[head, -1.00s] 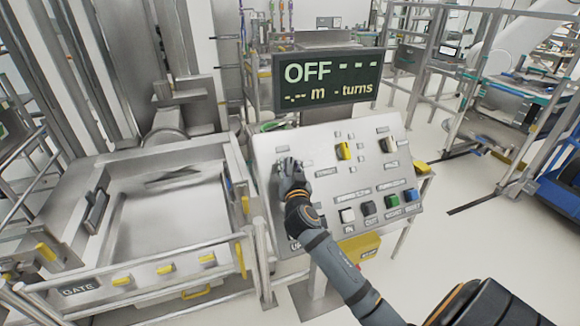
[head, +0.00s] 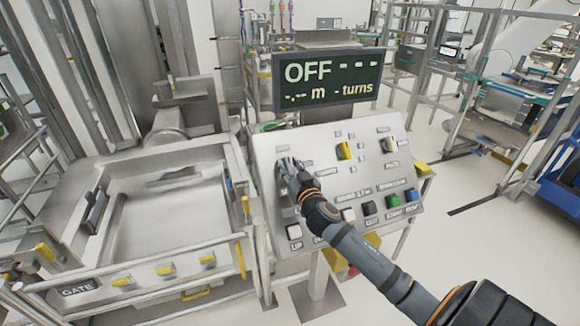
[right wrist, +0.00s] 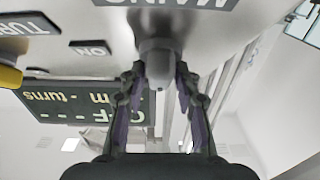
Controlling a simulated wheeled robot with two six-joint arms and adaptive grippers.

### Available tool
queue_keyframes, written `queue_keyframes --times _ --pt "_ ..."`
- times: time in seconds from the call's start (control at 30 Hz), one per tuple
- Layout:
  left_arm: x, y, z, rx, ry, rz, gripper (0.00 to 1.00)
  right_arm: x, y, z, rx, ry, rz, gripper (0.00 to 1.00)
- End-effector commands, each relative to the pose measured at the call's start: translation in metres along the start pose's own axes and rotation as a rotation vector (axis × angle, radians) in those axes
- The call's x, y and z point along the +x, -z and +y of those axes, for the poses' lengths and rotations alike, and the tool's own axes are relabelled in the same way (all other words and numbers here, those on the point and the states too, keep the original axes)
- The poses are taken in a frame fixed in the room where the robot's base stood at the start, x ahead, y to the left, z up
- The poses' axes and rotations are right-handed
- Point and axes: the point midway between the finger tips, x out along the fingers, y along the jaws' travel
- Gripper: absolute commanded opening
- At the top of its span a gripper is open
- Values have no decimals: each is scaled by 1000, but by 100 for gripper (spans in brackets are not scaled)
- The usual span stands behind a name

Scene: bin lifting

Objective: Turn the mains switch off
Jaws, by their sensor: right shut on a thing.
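The mains switch is a grey knob (right wrist: 158,62) on the sloped control panel, under the label MAINS (right wrist: 170,3) in the right wrist view, which shows the panel upside down. In the head view, my right gripper (head: 288,168) is at the panel's upper left and hides most of the switch. The display (head: 328,80) above the panel reads OFF, with dashes. My left gripper is not in view.
The panel (head: 320,172) also carries a yellow knob (head: 344,151), a dark knob (head: 388,145) and a row of coloured buttons, including green (head: 393,201) and blue (head: 411,195). A railed metal bay with a GATE sign (head: 80,288) stands left.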

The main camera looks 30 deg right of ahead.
Motion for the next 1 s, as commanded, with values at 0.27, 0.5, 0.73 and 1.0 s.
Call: queue_keyframes --times 0.27,0.5,0.73,1.0 --pt "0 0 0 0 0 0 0 0 -2 0 2 -1 -3 45" --pt "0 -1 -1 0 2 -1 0 -8 -2 0 -2 -1 -5 45" --pt "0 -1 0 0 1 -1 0 -60 -3 -1 -8 5 -7 45" --pt "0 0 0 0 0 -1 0 -109 -3 0 -9 1 -7 45"
